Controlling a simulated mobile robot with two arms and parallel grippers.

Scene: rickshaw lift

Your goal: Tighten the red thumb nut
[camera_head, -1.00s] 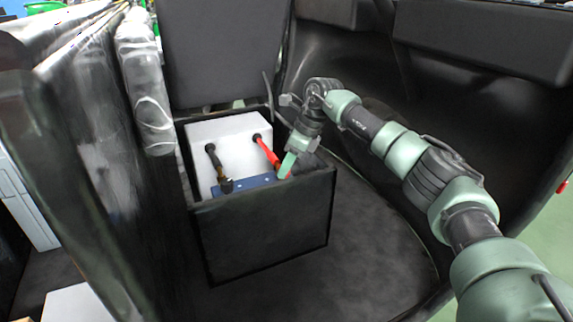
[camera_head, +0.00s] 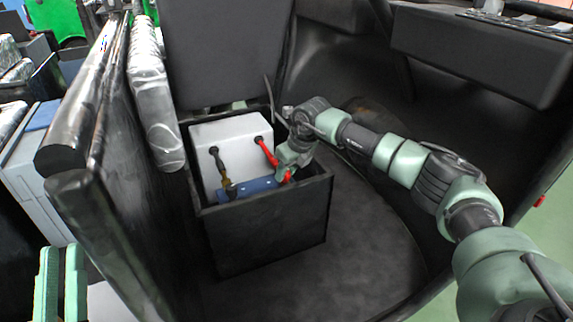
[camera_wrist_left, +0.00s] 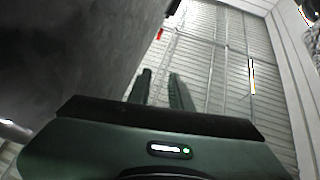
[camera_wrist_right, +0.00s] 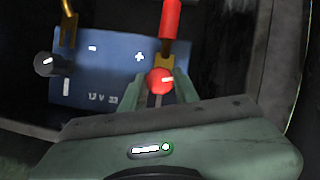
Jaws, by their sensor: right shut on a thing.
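The red thumb nut (camera_wrist_right: 160,81) sits at the plus end of the blue battery (camera_wrist_right: 105,75), below the brass lug (camera_wrist_right: 166,60) of the red cable (camera_wrist_right: 170,20). My right gripper (camera_wrist_right: 160,88) is shut on the red nut, one finger on each side of it. In the head view my right gripper (camera_head: 285,176) is at the right end of the blue battery (camera_head: 250,187), and its fingers partly hide the nut. My left gripper (camera_head: 60,262) is at the lower left, away from the battery. Its fingers (camera_wrist_left: 160,85) stand apart and empty.
The battery lies in an open black box (camera_head: 270,232) in front of a white block (camera_head: 225,140). A black side wall (camera_head: 120,190) stands between my left gripper and the box.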

